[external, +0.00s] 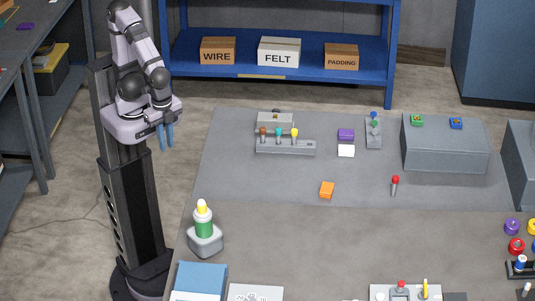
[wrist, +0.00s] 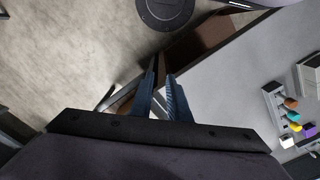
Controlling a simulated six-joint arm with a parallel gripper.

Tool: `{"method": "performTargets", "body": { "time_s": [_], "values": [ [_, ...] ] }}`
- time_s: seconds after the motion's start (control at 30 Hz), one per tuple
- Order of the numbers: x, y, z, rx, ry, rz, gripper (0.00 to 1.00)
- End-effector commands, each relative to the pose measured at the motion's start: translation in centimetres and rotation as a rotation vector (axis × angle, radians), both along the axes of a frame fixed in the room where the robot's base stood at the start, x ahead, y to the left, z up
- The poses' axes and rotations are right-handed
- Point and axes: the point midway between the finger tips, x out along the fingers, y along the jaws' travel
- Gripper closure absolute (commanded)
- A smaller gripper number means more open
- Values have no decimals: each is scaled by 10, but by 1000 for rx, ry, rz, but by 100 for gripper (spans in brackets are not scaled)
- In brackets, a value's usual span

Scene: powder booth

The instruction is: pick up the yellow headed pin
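The yellow headed pin (external: 294,133) stands upright at the right of a row in a grey rack (external: 299,149) on the grey mat, beside a teal headed pin (external: 279,134) and a brown headed pin (external: 263,133). The yellow head also shows at the right of the wrist view (wrist: 296,127). My gripper (external: 166,149) is high up and well left of the rack, beyond the mat's left edge. In the wrist view, its two blue fingers (wrist: 160,75) are apart with nothing between them.
A grey box (external: 275,121) stands just behind the rack. Purple (external: 346,134) and white (external: 346,151) blocks lie to its right. An orange block (external: 327,190) and a red headed pin (external: 395,182) are nearer the front.

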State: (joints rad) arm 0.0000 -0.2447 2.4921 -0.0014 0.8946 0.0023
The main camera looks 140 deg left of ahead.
Motion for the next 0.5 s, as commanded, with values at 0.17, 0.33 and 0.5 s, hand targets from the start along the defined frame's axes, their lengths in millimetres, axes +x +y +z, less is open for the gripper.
{"method": "performTargets", "body": {
  "time_s": [0.17,0.33,0.5],
  "values": [
    [-1,22,-1,69,41,-58,84],
    [-1,59,-12,184,113,-165,84],
    [0,114,-24,342,230,-315,84]
  ]
}}
